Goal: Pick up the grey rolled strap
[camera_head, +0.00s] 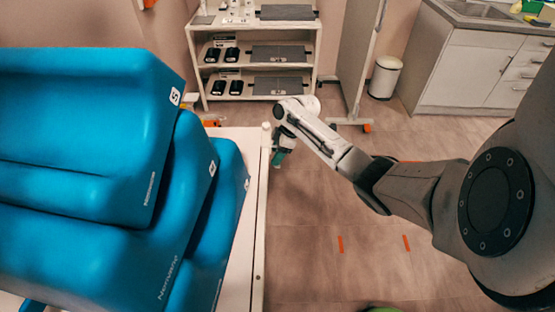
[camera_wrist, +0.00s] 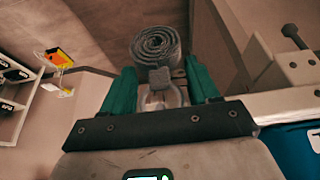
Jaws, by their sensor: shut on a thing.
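The grey rolled strap (camera_wrist: 155,48) is a spiral coil at the top middle of the wrist view, with a short end hanging down between the fingers. My gripper (camera_wrist: 168,78) has green fingers on both sides of the strap's lower part and is shut on it. In the head view my gripper (camera_head: 279,156) points down beside the right edge of the white table. The strap cannot be made out in the head view.
Blue cushions (camera_head: 80,130) are stacked on the white table (camera_head: 254,200) at the left. A shelf unit (camera_head: 255,97) stands at the back. A white bin (camera_head: 384,77) and a cabinet (camera_head: 469,75) are at the back right.

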